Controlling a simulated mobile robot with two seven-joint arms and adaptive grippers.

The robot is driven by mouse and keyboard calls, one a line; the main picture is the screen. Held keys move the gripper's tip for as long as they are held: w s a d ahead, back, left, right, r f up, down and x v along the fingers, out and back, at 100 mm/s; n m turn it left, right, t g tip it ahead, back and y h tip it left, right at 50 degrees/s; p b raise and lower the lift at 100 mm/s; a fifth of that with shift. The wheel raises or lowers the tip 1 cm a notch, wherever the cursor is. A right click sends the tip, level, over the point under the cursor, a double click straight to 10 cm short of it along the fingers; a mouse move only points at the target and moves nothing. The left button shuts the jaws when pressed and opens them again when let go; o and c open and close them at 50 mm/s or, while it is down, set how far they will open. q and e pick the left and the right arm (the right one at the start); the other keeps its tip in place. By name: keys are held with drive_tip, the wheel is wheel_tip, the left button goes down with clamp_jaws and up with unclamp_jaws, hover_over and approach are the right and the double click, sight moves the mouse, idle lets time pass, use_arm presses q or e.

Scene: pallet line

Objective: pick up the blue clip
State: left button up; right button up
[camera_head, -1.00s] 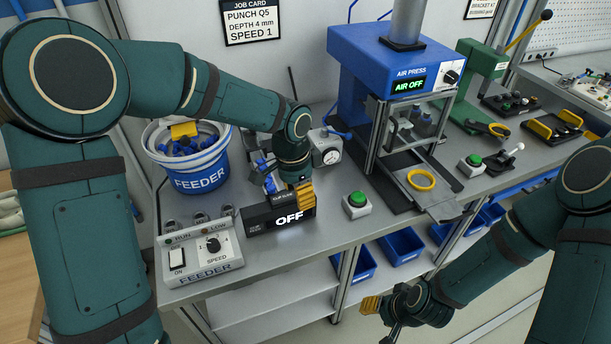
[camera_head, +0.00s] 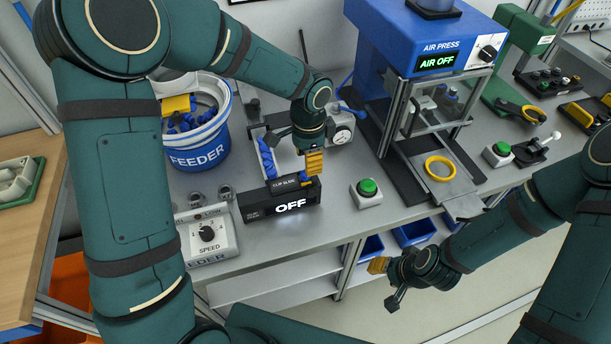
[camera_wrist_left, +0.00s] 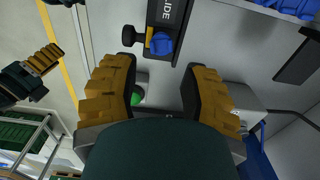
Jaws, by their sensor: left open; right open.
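A blue clip (camera_wrist_left: 162,44) sits at the end of the dark clip slide (camera_wrist_left: 165,14) in the left wrist view, beside a small yellow part. More blue clips (camera_head: 266,158) line the slide behind the OFF display (camera_head: 290,206) in the head view. My left gripper (camera_head: 308,160) is above the slide's right end. In the left wrist view its open fingers (camera_wrist_left: 160,85) are empty, and the clip lies beyond their tips, apart from them. In the head view the end clip is not clearly visible. My right gripper (camera_head: 386,281) is open and empty, off the bench's front edge.
A blue and white feeder bucket (camera_head: 198,143) holding blue clips stands left of the slide. A green button (camera_head: 367,187) and the air press (camera_head: 430,60), reading AIR OFF, with a yellow ring (camera_head: 440,168) are to the right. A feeder speed box (camera_head: 207,237) stands at the front left.

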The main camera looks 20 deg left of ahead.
use_arm(q)
drive_tip(key=shift+s+a+f+b, duration=0.1)
drive_tip(key=shift+a+f+b, duration=0.1)
drive_tip(key=shift+f, duration=1.2)
drive_tip(key=shift+s+a+f+b, duration=0.1)
drive_tip(key=shift+a+f, duration=0.05)
drive_tip(key=shift+f, duration=1.2)
drive_tip(key=c, duration=0.6)
